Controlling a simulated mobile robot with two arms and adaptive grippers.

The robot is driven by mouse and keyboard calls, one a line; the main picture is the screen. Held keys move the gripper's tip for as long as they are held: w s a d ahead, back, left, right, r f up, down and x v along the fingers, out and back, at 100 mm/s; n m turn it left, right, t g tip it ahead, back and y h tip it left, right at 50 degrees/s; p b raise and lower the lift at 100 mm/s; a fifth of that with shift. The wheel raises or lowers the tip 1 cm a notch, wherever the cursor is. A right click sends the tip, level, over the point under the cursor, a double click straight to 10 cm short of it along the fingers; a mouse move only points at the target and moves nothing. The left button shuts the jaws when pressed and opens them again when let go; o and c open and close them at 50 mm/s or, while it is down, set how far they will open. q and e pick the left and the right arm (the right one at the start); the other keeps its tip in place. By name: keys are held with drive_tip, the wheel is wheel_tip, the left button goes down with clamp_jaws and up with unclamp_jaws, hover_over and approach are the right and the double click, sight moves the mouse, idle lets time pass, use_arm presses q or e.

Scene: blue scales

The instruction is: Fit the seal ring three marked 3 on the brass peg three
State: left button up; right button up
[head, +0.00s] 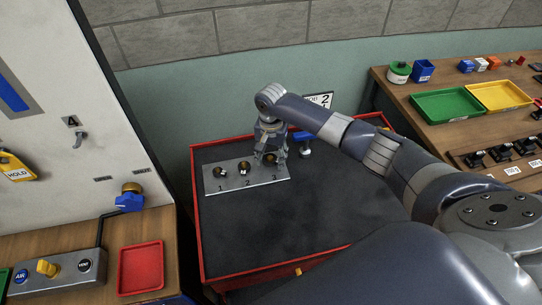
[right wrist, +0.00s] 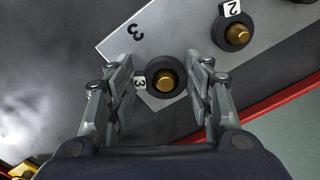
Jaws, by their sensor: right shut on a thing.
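The black seal ring three (right wrist: 153,91), with a white tag marked 3, is around the brass peg three (right wrist: 166,80) in the right wrist view. I cannot tell whether it rests on the plate or is a little above it. My right gripper (head: 268,157) points down over the plate's right end in the head view. Its fingers (right wrist: 163,75) stand on both sides of the ring, shut on it. The grey plate (head: 232,184) carries the marks 1, 2 and 3. My left gripper is not in view.
Another ring tagged 2 (right wrist: 232,47) is around the neighbouring peg. A further peg (head: 221,171) stands at mark 1. The plate lies on a dark table (head: 300,225) with a red rim. The table's front is clear.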

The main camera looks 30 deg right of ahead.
drive_tip(key=shift+f, duration=0.55)
drive_tip(key=o, duration=0.9)
wheel_tip(320, 180, up, 12)
drive_tip(key=shift+r, duration=0.1)
drive_tip(key=shift+s, duration=0.1)
